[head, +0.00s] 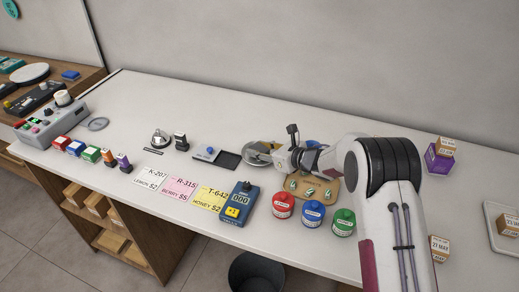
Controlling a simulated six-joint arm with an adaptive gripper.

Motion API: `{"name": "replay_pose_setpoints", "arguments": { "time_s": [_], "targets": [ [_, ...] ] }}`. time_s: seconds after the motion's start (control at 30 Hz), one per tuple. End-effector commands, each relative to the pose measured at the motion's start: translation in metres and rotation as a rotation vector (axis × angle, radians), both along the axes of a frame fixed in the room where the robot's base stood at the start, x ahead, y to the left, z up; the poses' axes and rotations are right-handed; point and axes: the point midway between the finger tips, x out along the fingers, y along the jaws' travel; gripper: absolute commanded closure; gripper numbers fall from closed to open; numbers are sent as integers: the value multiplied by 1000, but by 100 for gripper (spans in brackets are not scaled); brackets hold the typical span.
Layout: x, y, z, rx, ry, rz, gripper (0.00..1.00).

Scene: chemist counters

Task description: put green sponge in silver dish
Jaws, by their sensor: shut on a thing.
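A round silver dish (250,159) lies on the white counter, a little right of the picture's middle. My gripper (264,152) reaches in from the right, and its fingers are over the dish and cover much of it. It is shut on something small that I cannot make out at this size. I cannot pick out a green sponge; the gripper may hide it. Whether the held thing touches the dish cannot be told.
A tan board (325,200) with green pieces lies under my arm. Red (283,206), blue (313,213) and green (343,222) jars stand in front of it. A blue card reader (237,205) and a black-and-white scale (216,156) are to the left. The counter behind is clear.

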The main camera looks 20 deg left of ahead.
Motion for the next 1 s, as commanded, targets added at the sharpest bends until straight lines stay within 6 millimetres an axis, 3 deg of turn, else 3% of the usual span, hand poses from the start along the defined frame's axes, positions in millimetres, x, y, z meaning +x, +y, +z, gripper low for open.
{"name": "replay_pose_setpoints", "arguments": {
  "time_s": [0.3,0.33,0.4,1.0],
  "targets": [
    [0,0,-3,0,0,0,84],
    [0,0,-3,0,0,0,67],
    [0,0,-3,0,0,0,52],
    [-1,-5,2,0,0,-1,52]
  ]
}}
